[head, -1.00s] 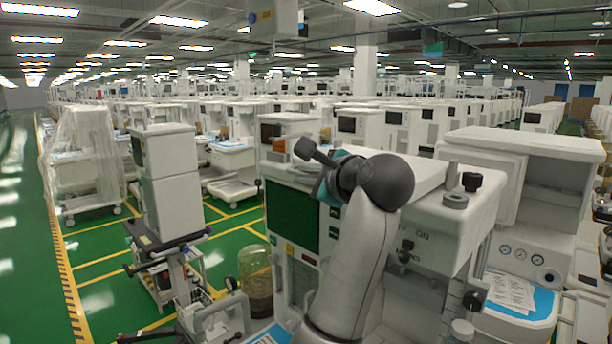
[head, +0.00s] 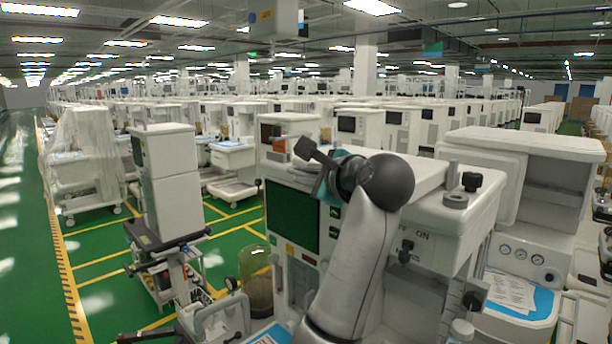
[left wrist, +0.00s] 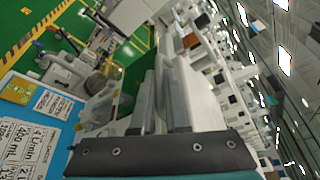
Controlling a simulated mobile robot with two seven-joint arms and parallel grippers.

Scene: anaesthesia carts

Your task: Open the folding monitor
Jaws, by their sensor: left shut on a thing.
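The folding monitor (head: 293,217) is a dark green screen in a pale frame on the front of the nearest white cart, in the middle of the head view. My left arm rises in front of the cart, and my left gripper (head: 318,165) is at the monitor's upper right part. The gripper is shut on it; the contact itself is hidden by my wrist. In the left wrist view a dark bar with screws crosses the bottom, with pale grey upright parts beyond it. My right gripper is not in view.
The cart's white top (head: 440,205) carries black knobs at its right. A glass canister (head: 255,270) stands low, left of my arm. A second white cart (head: 525,190) is close on the right. Green floor shows at the left.

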